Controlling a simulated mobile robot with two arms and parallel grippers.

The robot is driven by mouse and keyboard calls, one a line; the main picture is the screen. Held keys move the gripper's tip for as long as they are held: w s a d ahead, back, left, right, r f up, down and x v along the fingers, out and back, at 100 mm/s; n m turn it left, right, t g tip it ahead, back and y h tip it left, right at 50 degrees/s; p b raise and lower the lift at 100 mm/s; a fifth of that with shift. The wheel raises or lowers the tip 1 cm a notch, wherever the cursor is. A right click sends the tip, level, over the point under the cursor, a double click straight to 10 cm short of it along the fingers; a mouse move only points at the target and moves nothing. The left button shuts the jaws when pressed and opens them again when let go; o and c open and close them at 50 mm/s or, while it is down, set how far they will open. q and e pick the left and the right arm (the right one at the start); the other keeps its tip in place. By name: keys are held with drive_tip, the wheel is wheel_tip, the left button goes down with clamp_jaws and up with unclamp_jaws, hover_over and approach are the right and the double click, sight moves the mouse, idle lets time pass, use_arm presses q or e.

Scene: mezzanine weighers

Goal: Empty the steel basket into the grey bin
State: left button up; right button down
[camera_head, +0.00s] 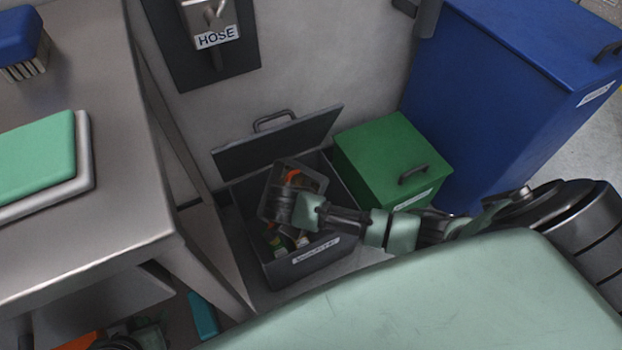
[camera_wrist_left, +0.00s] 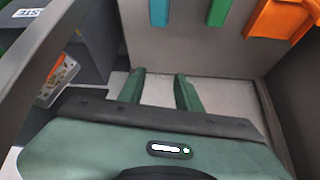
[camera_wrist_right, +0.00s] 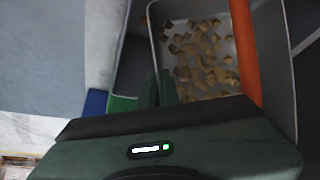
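The steel basket (camera_head: 318,180) is held over the mouth of the grey bin (camera_head: 282,272), whose lid (camera_head: 275,143) stands open. It looks tilted in the head view. In the right wrist view brown chunks (camera_wrist_right: 205,62) lie inside the basket (camera_wrist_right: 273,45), and an orange bar (camera_wrist_right: 243,50) crosses it. My right gripper (camera_wrist_right: 159,88) is shut on the basket's rim; in the head view its fingers are hidden. My left gripper (camera_wrist_left: 160,88) is open and empty, low beside the bench in the head view (camera_head: 152,326). Some mixed waste shows inside the bin.
A green lidded bin (camera_head: 385,165) and a tall blue bin (camera_head: 500,95) stand right of the grey bin. A steel bench (camera_head: 120,215) with a green pad (camera_head: 35,155) is on the left. A teal item (camera_head: 203,315) and an orange item (camera_head: 80,342) are low beneath it.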

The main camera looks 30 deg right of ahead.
drive_tip(key=shift+a+f+h+b, duration=0.2)
drive_tip(key=shift+h+b, duration=0.1)
drive_tip(key=shift+h, duration=0.1)
drive_tip(key=shift+f+t+h, duration=0.1)
drive_tip(key=shift+t+h, duration=0.3)
drive_tip(key=shift+f+t+h+b, duration=0.1)
drive_tip(key=shift+t+h+b, duration=0.3)
drive_tip(key=shift+h, duration=0.3)
use_arm(q)
drive_tip(key=w+d+r+t+h, duration=0.1)
drive_tip(key=w+d+r+t, duration=0.1)
drive_tip(key=w+r+t, duration=0.2)
drive_tip(key=shift+w+d+r+t, duration=0.3)
drive_tip(key=shift+w+r, duration=0.05)
drive_tip(key=shift+w, duration=1.3)
use_arm(e)
drive_tip(key=shift+h, duration=0.3)
